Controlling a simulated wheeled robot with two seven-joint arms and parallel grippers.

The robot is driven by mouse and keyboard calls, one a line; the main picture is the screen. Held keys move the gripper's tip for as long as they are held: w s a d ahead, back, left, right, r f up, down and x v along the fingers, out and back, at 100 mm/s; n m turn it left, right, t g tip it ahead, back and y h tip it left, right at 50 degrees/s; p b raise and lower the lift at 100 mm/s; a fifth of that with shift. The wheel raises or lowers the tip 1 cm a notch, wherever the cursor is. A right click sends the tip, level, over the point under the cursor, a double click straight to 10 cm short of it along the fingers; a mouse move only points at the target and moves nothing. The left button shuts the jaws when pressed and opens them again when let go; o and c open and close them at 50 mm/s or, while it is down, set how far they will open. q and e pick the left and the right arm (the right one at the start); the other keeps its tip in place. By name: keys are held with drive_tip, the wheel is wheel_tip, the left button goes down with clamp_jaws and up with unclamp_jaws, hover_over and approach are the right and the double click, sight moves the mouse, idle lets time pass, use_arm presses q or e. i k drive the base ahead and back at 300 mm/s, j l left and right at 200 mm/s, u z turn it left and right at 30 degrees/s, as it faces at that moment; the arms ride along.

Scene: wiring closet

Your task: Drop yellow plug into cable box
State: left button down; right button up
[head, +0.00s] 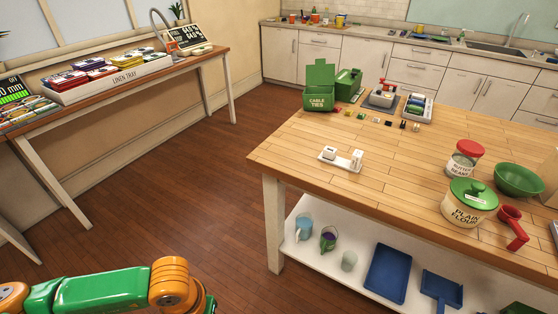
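A green box with an open lid, lettered "CABLE TIES" (320,98), stands at the far left corner of the wooden table. Several small plug-like pieces (388,122) lie in a loose row on the tabletop to the right of this box. They are dark, pale and coloured, too small for me to tell surely which is the yellow plug. My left arm's green and orange links show at the bottom left, over the floor and well away from the table. Its gripper is out of the picture. My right arm and gripper are not in view.
The wooden table (296,150) also holds a white tray (340,161) with small white pieces, a flour canister (467,207), a beans jar (463,160), a red scoop (512,228) and a green bowl (519,180). The floor left of the table is clear.

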sight(313, 106)
drive_tip(key=i+j+u, duration=0.25)
drive_tip(key=u, duration=0.2)
drive_tip(key=i+j+u, duration=0.1)
drive_tip(key=i+u, duration=0.75)
drive_tip(key=i+j, duration=0.1)
drive_tip(key=i, duration=0.55)
drive_tip(key=i+z, duration=0.15)
drive_tip(key=i, duration=0.5)
drive_tip(key=i+l+z, duration=0.25)
drive_tip(key=z, duration=0.2)
drive_tip(key=i+z, duration=0.8)
drive_tip(key=z, duration=0.15)
drive_tip(key=i+j+z, duration=0.1)
drive_tip(key=i+z, duration=0.25)
drive_tip(key=z, duration=0.15)
drive_tip(key=i+j+z, duration=0.15)
drive_tip(key=i, duration=0.4)
drive_tip(key=i+j+z, duration=0.15)
drive_tip(key=i, duration=0.45)
drive_tip(key=i+j+z, duration=0.15)
drive_tip(key=i, duration=0.4)
drive_tip(key=i+z, duration=0.1)
drive_tip(key=z, duration=3.15)
